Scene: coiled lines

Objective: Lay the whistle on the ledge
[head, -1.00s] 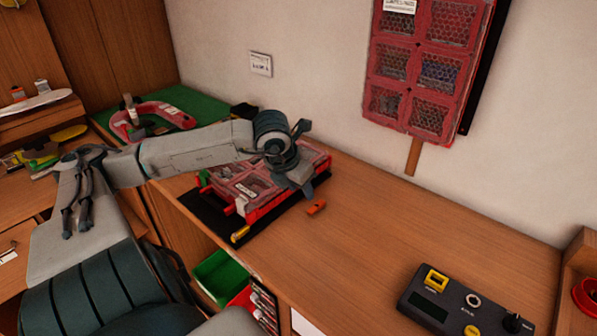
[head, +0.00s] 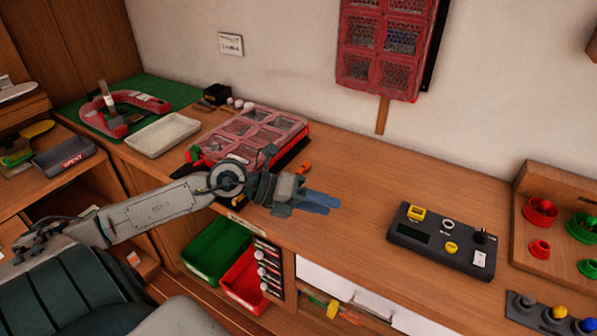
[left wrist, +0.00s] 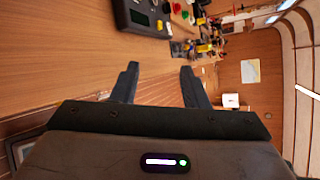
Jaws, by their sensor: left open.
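A small orange object (head: 303,168) that looks like the whistle lies on the wooden bench top just right of the red-framed organiser case (head: 250,135). It is too small to be sure of its shape. My left gripper (head: 320,203) is open and empty over the front part of the bench, nearer to me than the orange object and apart from it. In the left wrist view its two fingers (left wrist: 160,72) are spread with nothing between them. I cannot make out which surface is the ledge. My right gripper is out of view.
A dark control box (head: 442,240) stands right of my left gripper. A wooden rack with red and green knobs (head: 527,222) is at the far right. A white tray (head: 163,134) lies left of the case. Green (head: 216,248) and red bins sit below the bench edge. Mid-bench is clear.

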